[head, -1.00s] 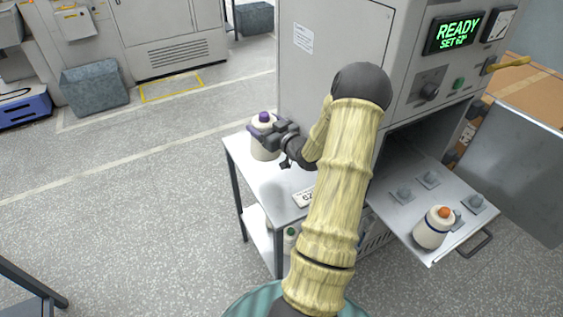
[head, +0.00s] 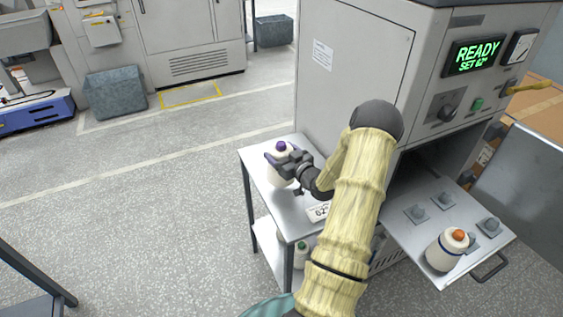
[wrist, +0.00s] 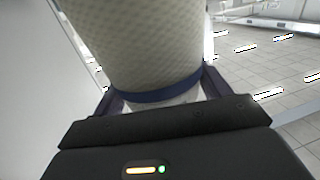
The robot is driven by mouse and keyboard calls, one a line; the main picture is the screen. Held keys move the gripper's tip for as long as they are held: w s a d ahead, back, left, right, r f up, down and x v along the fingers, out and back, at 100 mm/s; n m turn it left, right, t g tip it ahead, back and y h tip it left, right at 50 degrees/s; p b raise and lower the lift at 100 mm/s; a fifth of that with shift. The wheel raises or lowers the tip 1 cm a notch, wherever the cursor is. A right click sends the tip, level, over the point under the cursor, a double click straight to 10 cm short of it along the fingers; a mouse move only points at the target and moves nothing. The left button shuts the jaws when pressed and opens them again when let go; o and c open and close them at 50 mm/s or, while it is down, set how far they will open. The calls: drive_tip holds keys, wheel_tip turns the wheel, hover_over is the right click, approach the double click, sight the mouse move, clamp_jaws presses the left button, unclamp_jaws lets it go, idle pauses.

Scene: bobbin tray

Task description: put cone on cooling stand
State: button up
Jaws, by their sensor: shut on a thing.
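My gripper (head: 279,163) is shut on a pale cone (head: 279,179) with a purple tip, seen at the left part of the cooling stand's top (head: 292,207). The cone looks upright, and its base is at or just above that top; I cannot tell if it touches. In the wrist view the held cone (wrist: 140,50) fills the space between the two fingers and shows a dark blue band. The stand is a small grey table beside the oven, with a "62" sign (head: 319,211) on it.
The grey oven (head: 350,75) with a "READY" display stands right of the stand. Its open tray (head: 405,232) sticks out at right with several pegs and an orange-tipped cone (head: 446,250). A green-tipped cone (head: 301,252) sits on the stand's lower shelf.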

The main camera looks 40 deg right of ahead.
drive_tip(key=shift+f+p, duration=0.5)
drive_tip(key=shift+f, duration=1.5)
drive_tip(key=shift+f, duration=0.2)
drive_tip(key=o, duration=1.6)
drive_tip(key=shift+c, duration=0.2)
drive_tip(key=shift+r, duration=0.15)
drive_tip(key=s+b, duration=0.4)
drive_tip(key=s, duration=0.8)
drive_tip(key=shift+a+r, duration=0.25)
drive_tip(key=shift+r, duration=0.05)
